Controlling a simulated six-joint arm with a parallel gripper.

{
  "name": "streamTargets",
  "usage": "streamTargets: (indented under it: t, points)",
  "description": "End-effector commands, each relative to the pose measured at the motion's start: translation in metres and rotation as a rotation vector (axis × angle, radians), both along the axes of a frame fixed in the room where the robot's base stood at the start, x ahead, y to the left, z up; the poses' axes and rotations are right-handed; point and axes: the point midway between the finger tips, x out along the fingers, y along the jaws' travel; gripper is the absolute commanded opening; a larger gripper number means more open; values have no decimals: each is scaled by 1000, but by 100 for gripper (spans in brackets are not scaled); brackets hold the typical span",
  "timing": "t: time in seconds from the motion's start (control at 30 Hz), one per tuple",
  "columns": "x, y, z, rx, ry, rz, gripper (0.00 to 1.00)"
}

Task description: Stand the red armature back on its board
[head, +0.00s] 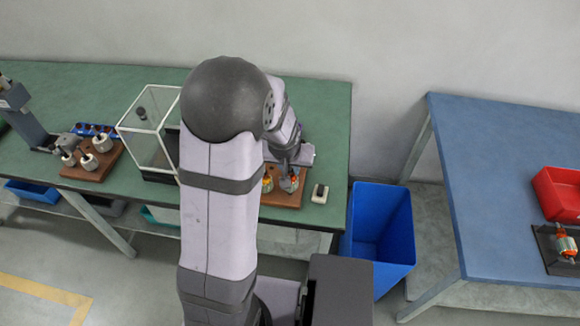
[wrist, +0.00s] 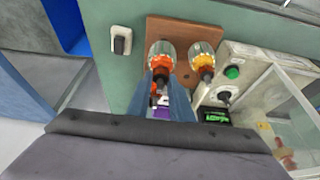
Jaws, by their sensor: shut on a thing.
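My gripper (wrist: 168,97) is shut on the upper end of the red armature (wrist: 162,60), which has a silver core and red-orange winding. The red armature is over the brown board (wrist: 180,24) and looks about upright. I cannot tell whether its lower end touches the board. A yellow-wound armature (wrist: 203,60) stands on the same board, just right of it and apart. In the head view my gripper (head: 291,177) is at the board (head: 287,202), partly hidden by my arm, with the red armature (head: 289,185) below it.
A control box with a green button (wrist: 232,72) stands right of the board in the wrist view. A small switch (head: 320,193) lies beside the board. A blue bin (head: 380,230) stands off the bench's end. Another orange-wound armature (head: 566,244) lies on the blue table.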

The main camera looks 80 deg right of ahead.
Motion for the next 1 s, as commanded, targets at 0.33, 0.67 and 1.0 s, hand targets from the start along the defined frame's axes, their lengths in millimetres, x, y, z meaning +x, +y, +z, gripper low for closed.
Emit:
streamTargets:
  t: [0.33,0.67,1.0]
  points:
    - [0,-1,-9,-2,0,0,0]
    - [0,-1,-16,-2,0,0,0]
    - [0,-1,-22,-3,0,0,0]
